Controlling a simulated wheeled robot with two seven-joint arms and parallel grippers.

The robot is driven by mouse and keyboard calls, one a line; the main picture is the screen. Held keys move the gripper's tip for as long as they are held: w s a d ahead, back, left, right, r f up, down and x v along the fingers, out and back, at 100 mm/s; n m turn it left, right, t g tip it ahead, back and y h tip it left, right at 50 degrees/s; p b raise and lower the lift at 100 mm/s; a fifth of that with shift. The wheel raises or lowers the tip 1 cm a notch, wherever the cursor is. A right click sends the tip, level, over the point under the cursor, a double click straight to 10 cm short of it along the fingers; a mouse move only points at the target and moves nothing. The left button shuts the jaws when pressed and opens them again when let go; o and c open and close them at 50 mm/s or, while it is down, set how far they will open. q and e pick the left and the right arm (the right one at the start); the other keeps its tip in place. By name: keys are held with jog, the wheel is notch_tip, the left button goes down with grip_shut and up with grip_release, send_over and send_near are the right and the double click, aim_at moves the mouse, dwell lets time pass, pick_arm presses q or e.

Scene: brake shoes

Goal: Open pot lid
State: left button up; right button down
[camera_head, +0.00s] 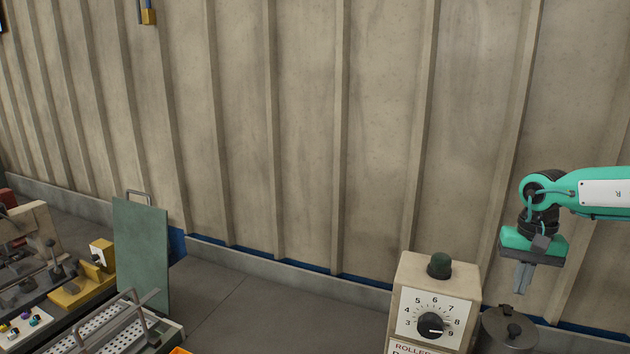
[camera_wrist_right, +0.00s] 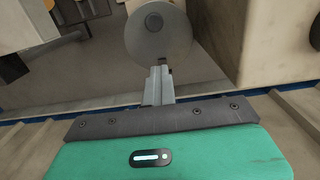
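A dark grey pot (camera_head: 492,345) with a round lid (camera_head: 508,326) stands at the lower right of the head view, cut off by the bottom edge. The lid has a dark knob (camera_head: 514,330) on top. My right gripper (camera_head: 522,292) hangs above and slightly right of the lid, pointing down, with clear space between. Its two fingers are together with nothing between them. In the right wrist view the fingertips (camera_wrist_right: 160,72) show in front of the round lid (camera_wrist_right: 165,45) and its knob (camera_wrist_right: 153,21). My left gripper is not in view.
A beige control box (camera_head: 440,285) with a numbered dial and dark top knob stands just left of the pot. A ribbed wall (camera_head: 300,130) rises behind. At the left are a green panel (camera_head: 142,250), yellow fixture (camera_head: 85,288) and perforated metal tray (camera_head: 105,330).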

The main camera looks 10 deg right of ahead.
dwell(0.3)
jog(key=shift+s+a+f+b, duration=0.35)
jog(key=shift+s+f+b, duration=0.25)
jog(key=shift+f+b, duration=0.1)
jog(key=shift+s+a+f+b, duration=0.3)
jog(key=shift+s+f+b, duration=0.25)
jog(key=shift+b, duration=0.2)
jog(key=shift+s+a+f+b, duration=0.35)
jog(key=shift+s+f+b, duration=0.25)
jog(key=shift+f+b, duration=0.1)
jog(key=shift+r+b, duration=0.1)
jog(key=shift+b, duration=0.2)
jog(key=shift+b, duration=0.3)
jog(key=shift+b, duration=0.35)
